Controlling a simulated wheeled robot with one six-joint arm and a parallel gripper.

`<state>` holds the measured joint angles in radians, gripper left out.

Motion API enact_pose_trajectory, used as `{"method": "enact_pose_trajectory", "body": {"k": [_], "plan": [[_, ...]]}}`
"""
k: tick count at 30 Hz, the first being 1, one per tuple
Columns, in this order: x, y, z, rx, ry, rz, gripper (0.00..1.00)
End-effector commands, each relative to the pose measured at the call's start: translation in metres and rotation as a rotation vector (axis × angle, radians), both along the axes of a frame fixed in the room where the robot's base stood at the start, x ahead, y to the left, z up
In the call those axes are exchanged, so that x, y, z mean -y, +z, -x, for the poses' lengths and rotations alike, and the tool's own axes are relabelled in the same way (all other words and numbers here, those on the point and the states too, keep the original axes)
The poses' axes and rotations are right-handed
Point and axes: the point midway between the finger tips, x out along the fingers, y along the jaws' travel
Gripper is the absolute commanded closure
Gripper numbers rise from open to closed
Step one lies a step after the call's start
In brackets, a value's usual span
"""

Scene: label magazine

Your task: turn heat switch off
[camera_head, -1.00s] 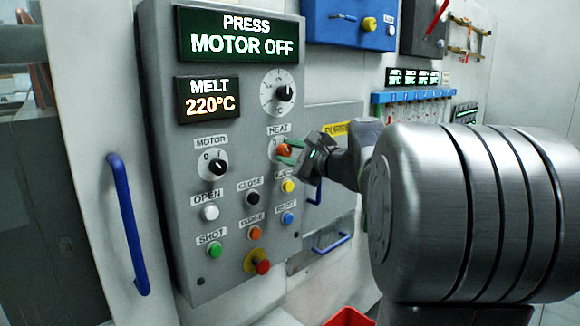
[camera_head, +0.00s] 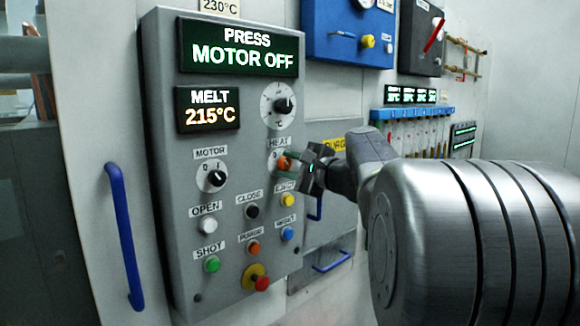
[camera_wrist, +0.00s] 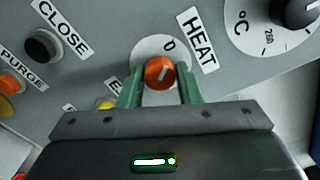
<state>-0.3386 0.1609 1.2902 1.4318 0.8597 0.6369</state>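The heat switch is an orange knob (camera_head: 282,163) on the grey press panel (camera_head: 165,130), under the HEAT label. It also shows in the wrist view (camera_wrist: 160,73) on a white round plate with a 0 mark. The knob's pale line points roughly toward the 0. The other mark on the plate is hidden. My gripper (camera_head: 290,164) is at the knob from the right. In the wrist view, the green fingers of my gripper (camera_wrist: 160,80) stand on both sides of the knob and appear to touch it.
The MELT display (camera_head: 208,108) reads 215°C and the upper display (camera_head: 238,47) reads PRESS MOTOR OFF. The motor knob (camera_head: 212,178), the yellow eject button (camera_head: 287,199) and the temperature dial (camera_head: 283,105) are near. A blue handle (camera_head: 126,235) stands at the left.

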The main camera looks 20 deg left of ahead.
Motion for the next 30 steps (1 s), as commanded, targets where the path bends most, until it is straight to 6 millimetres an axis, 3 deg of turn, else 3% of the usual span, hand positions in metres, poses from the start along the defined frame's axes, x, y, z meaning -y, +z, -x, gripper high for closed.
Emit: {"method": "enact_pose_trajectory", "body": {"k": [1,3,14,30], "plan": [[0.0,0.0,0.0,0.0,0.0,0.001,0.6],[0.0,0.0,0.0,0.0,0.0,0.001,0.48],[0.004,0.0,0.001,0.0,-0.001,0.0,0.48],[0.096,0.002,0.037,0.0,-0.005,-0.001,0.48]]}}
